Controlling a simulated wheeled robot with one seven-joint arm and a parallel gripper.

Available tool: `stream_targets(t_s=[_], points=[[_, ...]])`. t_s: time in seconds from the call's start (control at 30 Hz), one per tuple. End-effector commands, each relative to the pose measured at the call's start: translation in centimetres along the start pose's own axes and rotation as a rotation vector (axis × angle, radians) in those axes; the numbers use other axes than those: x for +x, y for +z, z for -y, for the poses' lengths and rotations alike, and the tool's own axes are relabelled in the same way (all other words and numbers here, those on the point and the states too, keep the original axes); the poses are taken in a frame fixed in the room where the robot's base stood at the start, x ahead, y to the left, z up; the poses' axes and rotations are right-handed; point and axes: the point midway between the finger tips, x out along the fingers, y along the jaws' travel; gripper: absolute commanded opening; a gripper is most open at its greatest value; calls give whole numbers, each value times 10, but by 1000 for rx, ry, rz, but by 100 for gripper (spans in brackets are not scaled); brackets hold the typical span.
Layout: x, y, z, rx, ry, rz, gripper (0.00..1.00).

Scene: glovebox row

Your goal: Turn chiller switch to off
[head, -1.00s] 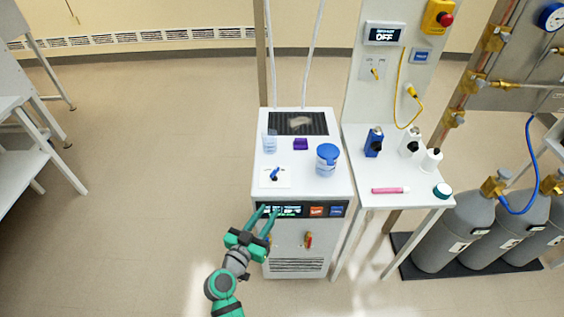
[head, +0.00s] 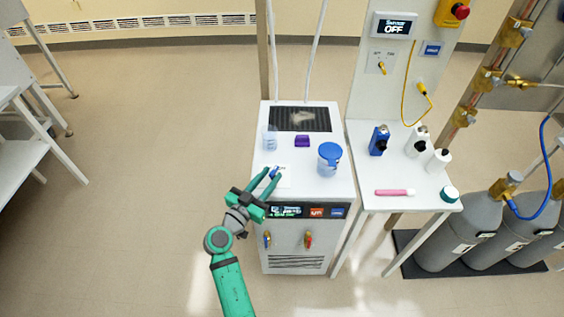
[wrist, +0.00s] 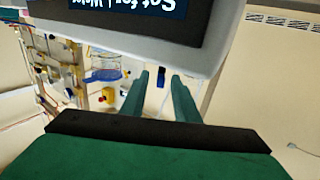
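The chiller (head: 338,240) is a white cabinet with a dark front display strip. Its switch (head: 274,171) is a small blue lever on a white plate on the chiller's top, near the front left. My gripper (head: 269,174) has green fingers spread apart around the lever's position in the head view. In the wrist view, a small dark-blue piece, likely the lever (wrist: 161,77), shows between the open fingertips (wrist: 161,74). I cannot tell whether the fingers touch it, and its exact angle is partly hidden.
A clear beaker (head: 270,138), a purple block (head: 302,141) and a blue-lidded jar (head: 329,160) stand on the chiller top. A side table (head: 365,178) holds bottles and a pink pen. Gas cylinders stand at the right.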

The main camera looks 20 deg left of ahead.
Motion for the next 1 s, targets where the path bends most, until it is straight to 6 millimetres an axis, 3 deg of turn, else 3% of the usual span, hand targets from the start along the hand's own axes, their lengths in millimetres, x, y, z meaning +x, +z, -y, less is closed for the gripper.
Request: stream_targets(t_s=[0.2,0.4,0.83,0.97,1.0], points=[[40,-1,0,1,2,0,28],[65,0,-2,0,4,1,28],[74,0,-2,0,3,1,28],[74,0,-2,0,3,1,0],[74,0,-2,0,3,1,0]])
